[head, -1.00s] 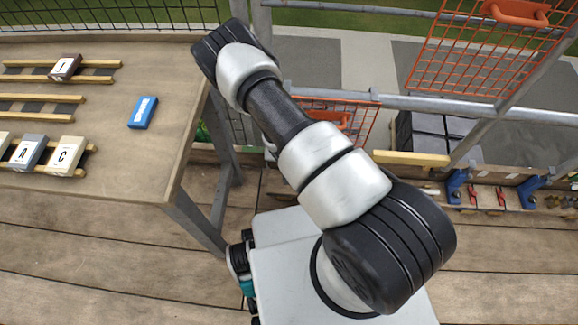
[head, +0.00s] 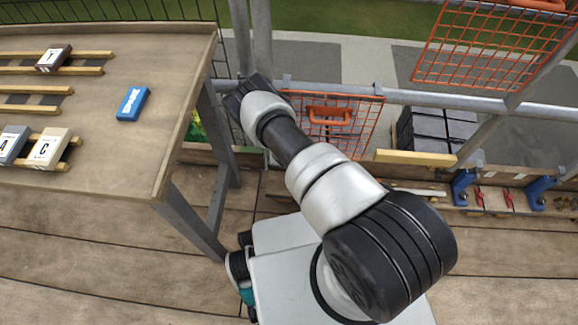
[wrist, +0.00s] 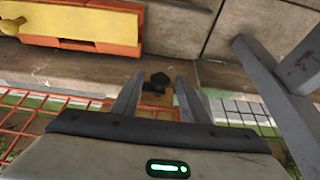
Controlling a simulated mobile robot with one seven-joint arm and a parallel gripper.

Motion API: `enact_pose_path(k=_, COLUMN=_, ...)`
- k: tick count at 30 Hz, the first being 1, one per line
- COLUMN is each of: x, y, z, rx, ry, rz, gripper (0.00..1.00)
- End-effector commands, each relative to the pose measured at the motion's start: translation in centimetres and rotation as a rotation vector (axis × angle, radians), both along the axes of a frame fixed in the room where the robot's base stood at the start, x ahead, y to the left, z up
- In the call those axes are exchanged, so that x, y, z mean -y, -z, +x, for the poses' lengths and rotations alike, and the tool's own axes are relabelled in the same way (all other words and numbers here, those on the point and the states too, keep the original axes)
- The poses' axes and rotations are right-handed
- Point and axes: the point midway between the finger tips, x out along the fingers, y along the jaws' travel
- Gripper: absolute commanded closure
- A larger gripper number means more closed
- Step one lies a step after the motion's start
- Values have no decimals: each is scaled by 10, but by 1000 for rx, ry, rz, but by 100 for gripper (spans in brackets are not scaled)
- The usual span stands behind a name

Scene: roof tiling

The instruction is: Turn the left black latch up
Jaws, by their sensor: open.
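In the wrist view, a small black piece (wrist: 157,79) that looks like the black latch sits on a wooden board (wrist: 75,68). It appears in the gap between my fingertips, a little beyond them. Its turn is too small to make out. My gripper (wrist: 158,98) is open, with its two grey fingers apart and nothing between them. I cannot tell from this view whether a finger touches the latch. In the head view my arm reaches toward the orange mesh gate (head: 345,138), and the gripper and latch are hidden.
A grey metal leg (wrist: 276,80) stands close on the gripper's right. A yellow and orange block (wrist: 80,22) lies upper left in the wrist view. The wooden table (head: 120,165) with lettered tiles and a blue block (head: 132,103) is left. A metal rail (head: 400,97) crosses behind the arm.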

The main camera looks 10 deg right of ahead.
Motion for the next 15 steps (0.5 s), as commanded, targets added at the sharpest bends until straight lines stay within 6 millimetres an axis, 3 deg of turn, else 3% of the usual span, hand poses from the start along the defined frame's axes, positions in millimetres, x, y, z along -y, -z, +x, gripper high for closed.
enact_pose_path(k=8, x=0, y=1, z=1, rx=1, ry=0, rz=0, gripper=60)
enact_pose_path(k=15, x=0, y=1, z=1, rx=1, ry=0, rz=0, gripper=99)
